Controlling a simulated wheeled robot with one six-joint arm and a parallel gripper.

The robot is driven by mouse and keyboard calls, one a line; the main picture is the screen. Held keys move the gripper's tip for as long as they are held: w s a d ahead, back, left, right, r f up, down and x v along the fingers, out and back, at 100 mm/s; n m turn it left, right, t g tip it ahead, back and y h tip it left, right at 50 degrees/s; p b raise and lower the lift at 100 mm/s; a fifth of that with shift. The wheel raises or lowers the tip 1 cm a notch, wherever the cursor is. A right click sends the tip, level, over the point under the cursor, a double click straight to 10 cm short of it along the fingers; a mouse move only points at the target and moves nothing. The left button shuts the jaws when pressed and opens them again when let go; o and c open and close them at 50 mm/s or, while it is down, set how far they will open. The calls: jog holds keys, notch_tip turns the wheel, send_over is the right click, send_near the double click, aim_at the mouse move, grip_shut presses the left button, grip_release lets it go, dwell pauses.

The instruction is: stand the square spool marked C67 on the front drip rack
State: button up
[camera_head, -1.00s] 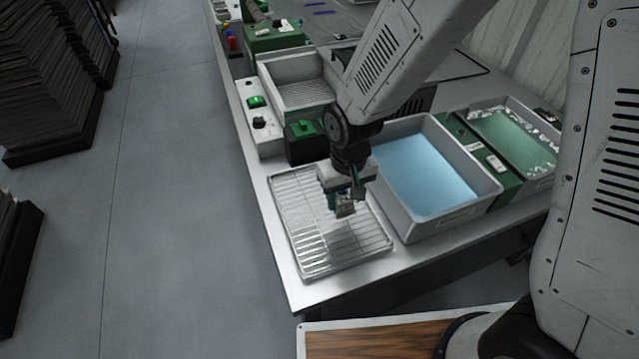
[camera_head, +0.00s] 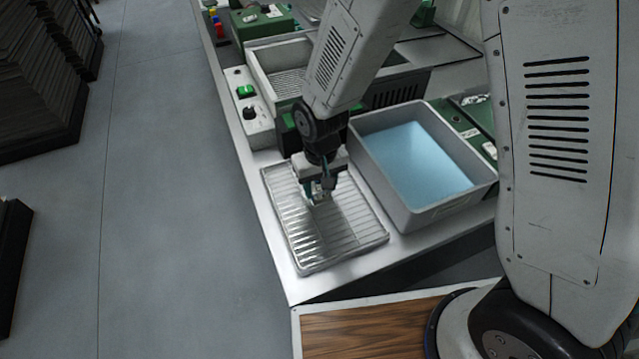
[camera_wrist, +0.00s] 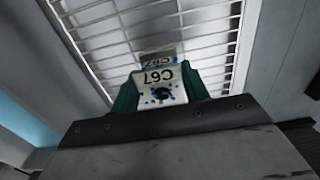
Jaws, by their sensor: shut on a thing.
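The square spool marked C67 (camera_wrist: 160,82) is pale with dark lettering and blue spots around a dark centre in the wrist view. My gripper (camera_head: 320,192) is shut on it, with a green finger on each side of it. In the head view the spool (camera_head: 320,199) is small and partly hidden by the fingers. The front drip rack (camera_head: 314,243) is a silver wire grid in a shallow tray near the bench corner. Gripper and spool are over its back part. I cannot tell whether the spool touches the wires.
A grey tub of blue liquid (camera_head: 456,212) stands close to the right of the rack. A grey basin (camera_head: 262,68) and a control box with a green switch (camera_head: 246,113) are behind. Bare bench edge runs left and in front.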

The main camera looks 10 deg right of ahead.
jog(key=o, duration=0.8)
jog(key=shift+f, duration=0.1)
jog(key=shift+o, duration=0.2)
jog(key=s+d+r, duration=0.1)
jog(key=d+r, duration=0.2)
jog(key=r, duration=0.7)
jog(key=s+d+r, duration=0.1)
jog(key=d+r, duration=0.2)
jog(key=r, duration=0.6)
jog(key=s+d+r+m, duration=0.1)
jog(key=s+d+r, duration=0.4)
jog(key=s+d, duration=0.2)
jog(key=s+d+r+m+t, duration=0.1)
jog(key=s+d+r, duration=0.4)
jog(key=s, duration=0.5)
jog(key=d+m, duration=0.1)
jog(key=d, duration=0.1)
jog(key=shift+s+d+r, duration=0.25)
jog(key=shift+s+d, duration=0.05)
jog(key=shift+d, duration=0.05)
